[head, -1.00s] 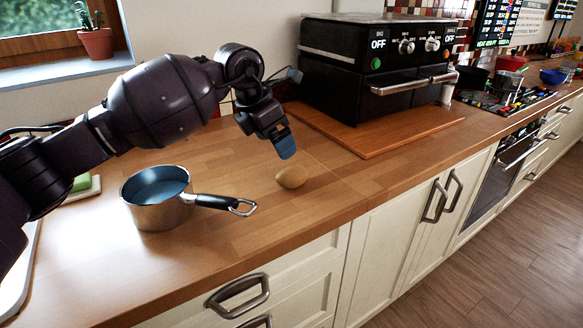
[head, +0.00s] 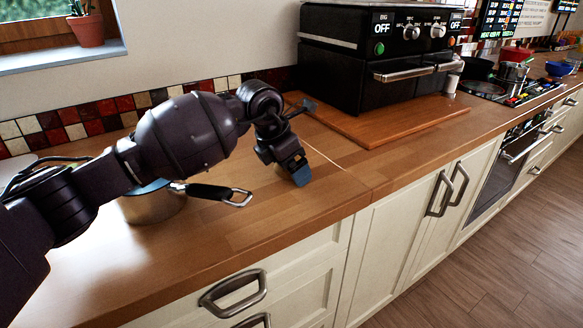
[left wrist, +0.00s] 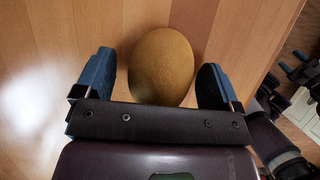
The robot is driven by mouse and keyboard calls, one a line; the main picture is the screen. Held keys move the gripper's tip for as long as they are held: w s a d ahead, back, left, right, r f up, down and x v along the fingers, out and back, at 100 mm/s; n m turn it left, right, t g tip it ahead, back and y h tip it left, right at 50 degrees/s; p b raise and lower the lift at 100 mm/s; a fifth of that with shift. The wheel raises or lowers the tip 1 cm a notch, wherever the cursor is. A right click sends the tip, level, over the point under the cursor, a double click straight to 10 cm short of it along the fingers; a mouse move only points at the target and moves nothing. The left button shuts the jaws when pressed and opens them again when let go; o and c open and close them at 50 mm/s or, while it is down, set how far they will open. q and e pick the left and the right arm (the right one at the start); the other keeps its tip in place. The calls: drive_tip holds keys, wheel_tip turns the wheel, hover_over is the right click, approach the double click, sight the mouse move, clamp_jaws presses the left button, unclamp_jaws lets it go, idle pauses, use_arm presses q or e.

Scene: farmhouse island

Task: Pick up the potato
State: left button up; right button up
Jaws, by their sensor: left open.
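The potato (left wrist: 162,62) is a brown oval in the left wrist view. It lies on the wooden counter between the two blue fingers of my left gripper (left wrist: 155,80). The fingers are open, with a gap visible on each side of the potato; the left gap looks narrow. In the head view my left gripper (head: 300,178) is low over the counter, pointing down. It hides the potato there.
A steel saucepan (head: 152,207) stands left on the counter, partly behind my arm, its black handle (head: 207,191) reaching toward the gripper. A wooden board (head: 385,125) with a black oven (head: 350,70) lies behind. The counter's front edge (head: 250,245) is near.

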use_arm(q)
drive_tip(key=shift+r, duration=0.2)
drive_tip(key=shift+c, duration=0.8)
drive_tip(key=c, duration=0.7)
drive_tip(key=shift+c, duration=1)
use_arm(e)
drive_tip(key=shift+s+r, duration=0.1)
